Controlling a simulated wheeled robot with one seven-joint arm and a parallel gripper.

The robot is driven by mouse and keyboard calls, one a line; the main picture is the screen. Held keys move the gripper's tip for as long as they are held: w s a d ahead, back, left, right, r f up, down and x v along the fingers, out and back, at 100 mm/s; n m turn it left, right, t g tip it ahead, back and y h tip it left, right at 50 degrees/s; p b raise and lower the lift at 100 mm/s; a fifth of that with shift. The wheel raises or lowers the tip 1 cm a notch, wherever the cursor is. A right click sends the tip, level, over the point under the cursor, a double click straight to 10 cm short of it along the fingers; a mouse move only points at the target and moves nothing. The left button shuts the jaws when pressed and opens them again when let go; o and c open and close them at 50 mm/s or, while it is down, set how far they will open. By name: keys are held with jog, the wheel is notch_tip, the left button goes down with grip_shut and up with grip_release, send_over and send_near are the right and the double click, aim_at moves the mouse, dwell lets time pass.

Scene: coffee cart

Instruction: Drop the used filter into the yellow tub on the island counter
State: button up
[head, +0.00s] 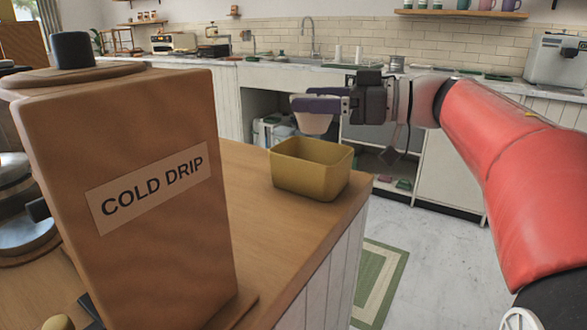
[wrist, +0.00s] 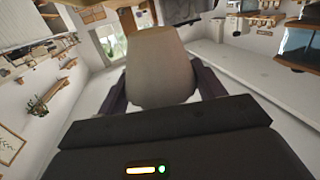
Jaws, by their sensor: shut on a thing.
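The yellow tub (head: 312,180) stands open on the wooden island counter (head: 262,200), near its right edge. My gripper (head: 318,104) is above and slightly beyond the tub in the head view, pointing left. It is shut on the used filter (head: 313,122), a pale cup-like shape that hangs below the fingers. In the wrist view the filter (wrist: 160,68) shows as a beige tapered form between the two dark fingers (wrist: 165,85). The inside of the tub is only partly visible, and its floor is hidden.
A tall brown box marked COLD DRIP (head: 150,200) with a black knob stands on the counter at the left front. A back counter (head: 420,85) with a sink and tap runs along the tiled wall. A green rug (head: 380,275) lies on the floor right of the island.

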aim_at(319, 132)
notch_tip(319, 132, down, 4)
jog(key=shift+d+f+b, duration=0.1)
jog(key=shift+f+b, duration=0.1)
jog(key=shift+b, duration=0.25)
jog(key=shift+f+b, duration=0.55)
jog(key=shift+b, duration=0.15)
jog(key=o, duration=1)
